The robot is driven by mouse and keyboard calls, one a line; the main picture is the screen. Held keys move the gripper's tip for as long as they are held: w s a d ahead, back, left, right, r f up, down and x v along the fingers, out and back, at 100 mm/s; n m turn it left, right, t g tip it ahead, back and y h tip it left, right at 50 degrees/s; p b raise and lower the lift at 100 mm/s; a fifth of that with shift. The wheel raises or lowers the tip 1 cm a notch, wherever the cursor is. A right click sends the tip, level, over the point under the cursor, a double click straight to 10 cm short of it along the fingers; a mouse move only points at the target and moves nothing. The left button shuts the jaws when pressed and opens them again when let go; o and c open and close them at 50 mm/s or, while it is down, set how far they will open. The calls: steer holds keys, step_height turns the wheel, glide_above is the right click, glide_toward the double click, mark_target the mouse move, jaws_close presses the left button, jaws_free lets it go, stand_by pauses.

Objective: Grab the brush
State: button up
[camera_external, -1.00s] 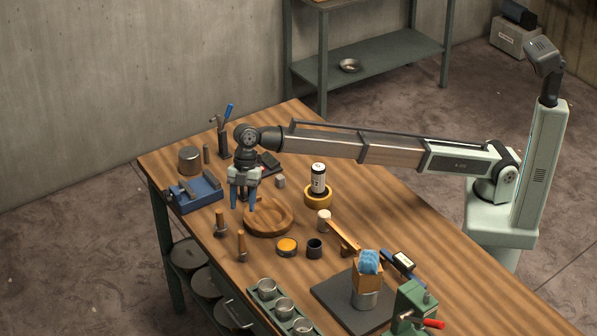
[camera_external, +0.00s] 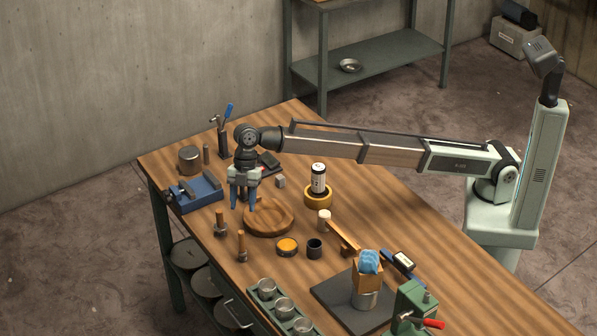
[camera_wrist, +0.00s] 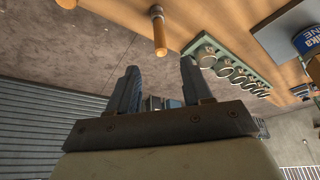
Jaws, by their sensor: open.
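My gripper (camera_external: 242,206) hangs pointing down at the left edge of a round wooden bowl (camera_external: 284,222), its two blue-grey fingers apart with nothing seen between them. The fingers also show apart in the wrist view (camera_wrist: 160,68). I cannot surely tell which object is the brush. Two upright wooden-handled tools, one farther back (camera_external: 220,220) and one nearer (camera_external: 241,244), stand left of the bowl; their lower ends are too small to make out. One wooden handle (camera_wrist: 158,32) shows at the top of the wrist view. Whether my gripper touches the bowl is unclear.
A blue vise-like fixture (camera_external: 196,193) and a metal pot (camera_external: 190,160) stand at the left. A labelled can (camera_external: 318,178) stands on a yellow ring. An orange tin (camera_external: 287,246) and a black cup (camera_external: 314,248) lie in front.

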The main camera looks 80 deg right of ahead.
steer(key=shift+o, duration=0.6)
steer(key=m+t, duration=1)
steer(key=m, duration=0.2)
glide_toward(215, 226)
steer(key=s+r, duration=0.1)
steer(key=s, duration=0.1)
steer(key=s+r, duration=0.1)
steer(key=r, duration=0.1)
steer(key=shift+s+r, duration=0.15)
steer(key=shift+s, duration=0.2)
steer(key=w+a+f+t, duration=0.1)
steer(key=w, duration=0.2)
steer(key=w+a+f+m+t, duration=0.1)
steer(key=w, duration=0.3)
steer(key=w+a+f+m, duration=0.1)
steer(key=w+f, duration=0.1)
steer(key=w, duration=0.2)
steer(key=shift+w+a+f+t, duration=0.1)
steer(key=shift+a+t, duration=0.05)
steer(key=shift+t, duration=0.25)
